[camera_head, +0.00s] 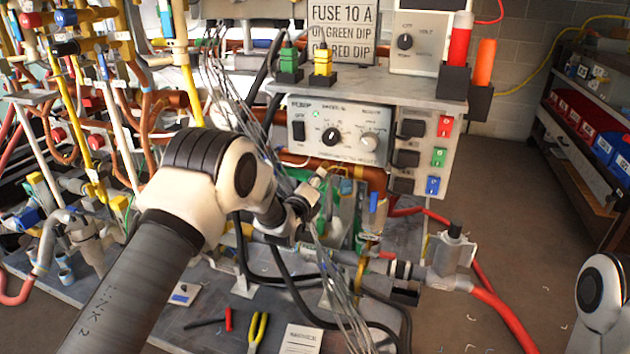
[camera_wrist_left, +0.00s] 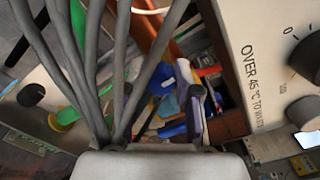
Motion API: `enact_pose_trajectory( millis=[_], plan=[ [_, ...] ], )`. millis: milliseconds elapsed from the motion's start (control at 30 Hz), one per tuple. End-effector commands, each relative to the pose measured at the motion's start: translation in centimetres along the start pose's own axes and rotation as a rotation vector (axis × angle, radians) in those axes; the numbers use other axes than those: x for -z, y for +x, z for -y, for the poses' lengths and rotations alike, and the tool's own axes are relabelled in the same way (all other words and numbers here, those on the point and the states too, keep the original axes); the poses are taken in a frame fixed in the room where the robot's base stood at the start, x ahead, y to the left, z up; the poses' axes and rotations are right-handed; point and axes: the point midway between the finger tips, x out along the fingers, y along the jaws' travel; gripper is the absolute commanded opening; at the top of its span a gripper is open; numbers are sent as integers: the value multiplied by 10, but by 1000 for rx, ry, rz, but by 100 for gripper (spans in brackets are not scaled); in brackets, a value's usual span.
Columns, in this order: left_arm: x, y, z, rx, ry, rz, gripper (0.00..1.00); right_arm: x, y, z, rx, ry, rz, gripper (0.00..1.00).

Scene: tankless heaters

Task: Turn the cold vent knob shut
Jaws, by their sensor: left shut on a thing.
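My left gripper (camera_head: 308,196) is in front of the lower part of the panel, below the grey control box (camera_head: 340,130). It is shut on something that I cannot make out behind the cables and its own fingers. In the left wrist view, a dark finger (camera_wrist_left: 204,106) stands at the right, and blue parts (camera_wrist_left: 172,130) show beside it. I cannot tell whether these blue parts are the cold vent knob. A small upright blue handle (camera_head: 373,201) shows right of the gripper in the head view. My right gripper is out of view.
Grey cables (camera_wrist_left: 120,70) hang across the wrist view, close to the left gripper. A plate marked "OVER 45 °C TO WASTE" (camera_wrist_left: 258,80) stands at its right. Pliers (camera_head: 257,332) lie on the bench base. The floor at the right (camera_head: 500,220) is mostly clear.

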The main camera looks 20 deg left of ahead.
Motion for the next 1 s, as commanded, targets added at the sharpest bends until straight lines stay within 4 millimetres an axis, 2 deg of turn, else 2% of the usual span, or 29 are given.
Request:
enact_pose_trajectory(
  millis=[300,333,400,767,867,1000],
  plan=[
    [1,0,-1,-1,2,-3,0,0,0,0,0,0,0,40],
    [1,0,-1,-1,2,-3,35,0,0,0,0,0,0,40],
    [1,0,-1,-1,2,-3,57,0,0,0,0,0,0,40],
    [1,-4,0,-1,1,-1,57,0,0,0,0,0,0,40],
    [0,-16,-1,-2,1,-2,57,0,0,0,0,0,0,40],
    [1,-50,-1,-4,0,-3,57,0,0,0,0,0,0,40]
  ],
)
